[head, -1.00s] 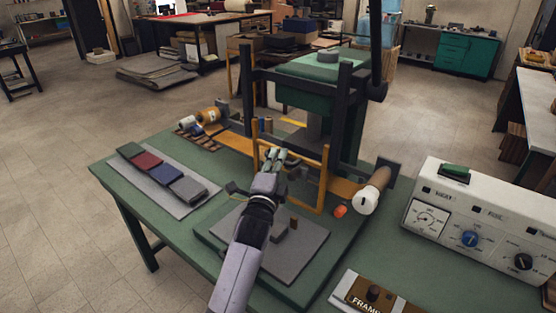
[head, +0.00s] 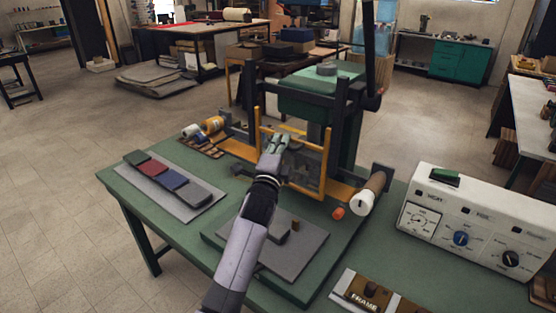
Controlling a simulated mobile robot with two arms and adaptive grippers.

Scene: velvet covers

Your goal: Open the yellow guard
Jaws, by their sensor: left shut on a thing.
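The yellow guard (head: 324,165) is an upright open frame on the front of the dark press with the green head (head: 318,88). Its lower edge is above the orange base strip at the left and near it at the right. My left gripper (head: 275,143) reaches in from the front and is shut on the guard, left of its middle. The fingers hide the exact spot they hold. My right gripper is not in view.
A grey board (head: 300,250) with small blocks lies before the press. Swatches on a sheet (head: 195,205) lie left. A white control box (head: 480,225) and a FRAME plate (head: 372,293) are right. A roll (head: 368,195) sits beside the guard.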

